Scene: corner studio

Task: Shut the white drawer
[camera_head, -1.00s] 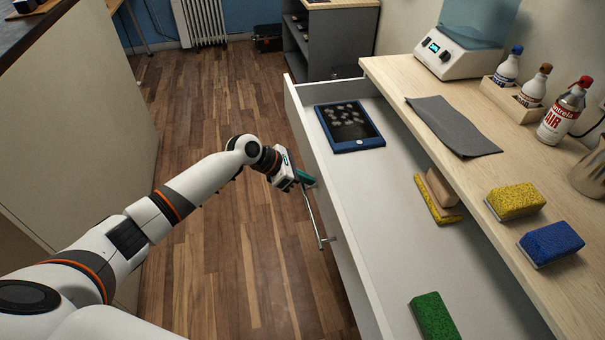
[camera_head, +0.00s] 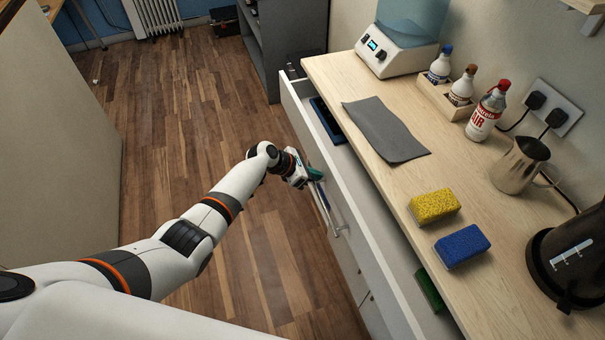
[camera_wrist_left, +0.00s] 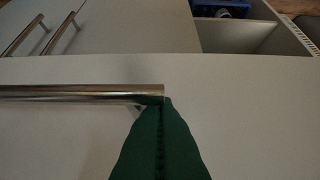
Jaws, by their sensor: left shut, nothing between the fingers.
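The white drawer (camera_head: 350,200) stands partly open below the wooden countertop, with a narrow strip of its inside showing in the head view. Its long metal handle (camera_head: 328,210) runs along the front; the handle also shows in the left wrist view (camera_wrist_left: 80,93). My left gripper (camera_head: 315,174) is shut and empty, with its green fingertips at the drawer front by the far end of the handle. In the left wrist view the closed green fingers (camera_wrist_left: 160,140) reach the handle's end; I cannot tell whether they touch it. My right gripper is not in view.
A dark blue tablet (camera_head: 327,120) and a green sponge (camera_head: 429,290) lie in the drawer, partly hidden by the countertop. On the countertop (camera_head: 375,170) are a grey cloth (camera_head: 386,131), yellow (camera_head: 434,206) and blue (camera_head: 461,246) sponges, bottles and a metal jug (camera_head: 520,163). Wooden floor (camera_head: 190,140) lies clear at left.

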